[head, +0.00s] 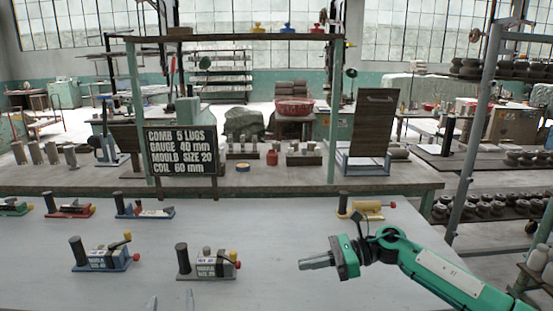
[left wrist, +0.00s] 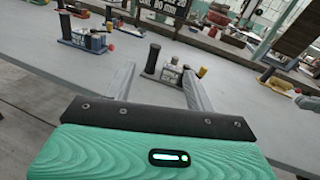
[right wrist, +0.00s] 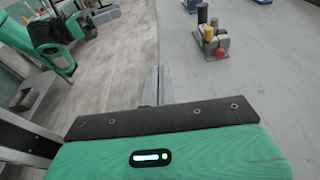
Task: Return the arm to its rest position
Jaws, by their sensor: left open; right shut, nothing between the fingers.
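My right arm comes in from the right in the head view. Its green and dark gripper (head: 318,262) points left above the bench, with its fingers shut on nothing. In the right wrist view the two fingers (right wrist: 158,72) lie together. Only the fingertips of my left gripper (head: 171,299) show at the bottom of the head view, spread apart. The left wrist view shows its fingers (left wrist: 158,70) open, with a small grey device (left wrist: 172,72) beyond them on the bench. It is not gripped.
The grey bench (head: 80,255) carries several small devices with black posts: one grey (head: 207,265), one blue (head: 100,258), one yellow (head: 366,209) near the back edge. A black sign (head: 181,150) stands at the back.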

